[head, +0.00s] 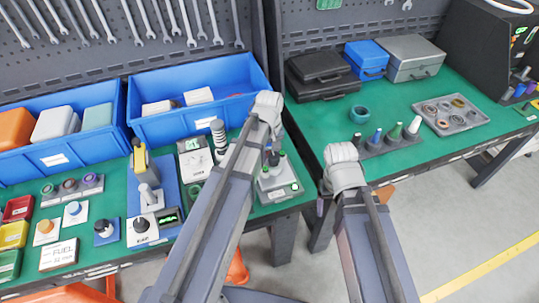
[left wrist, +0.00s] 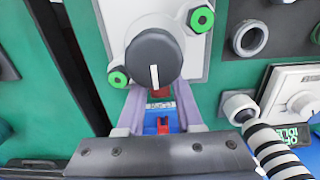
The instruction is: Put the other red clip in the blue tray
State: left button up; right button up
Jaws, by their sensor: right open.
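In the left wrist view, the two grey fingers of my left gripper (left wrist: 159,103) stand on either side of small red and blue parts. A dark red piece (left wrist: 160,92) lies near the fingertips; whether they touch it is unclear. Nearer the camera, a small red part (left wrist: 163,125), possibly a clip, shows against a blue surface (left wrist: 163,113), possibly a tray. In the head view, my left gripper is mostly hidden by its arm. My right gripper (head: 321,204) is open, low at the table's front edge, largely hidden by its arm.
A white device with a dark knob (left wrist: 153,55) and green fittings lies just beyond the left fingers. A striped black and white post (left wrist: 276,150) stands close on their right. Two large blue bins (head: 70,150) stand at the back left.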

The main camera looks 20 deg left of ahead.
pick_arm(q)
grip_shut()
dwell(0.7)
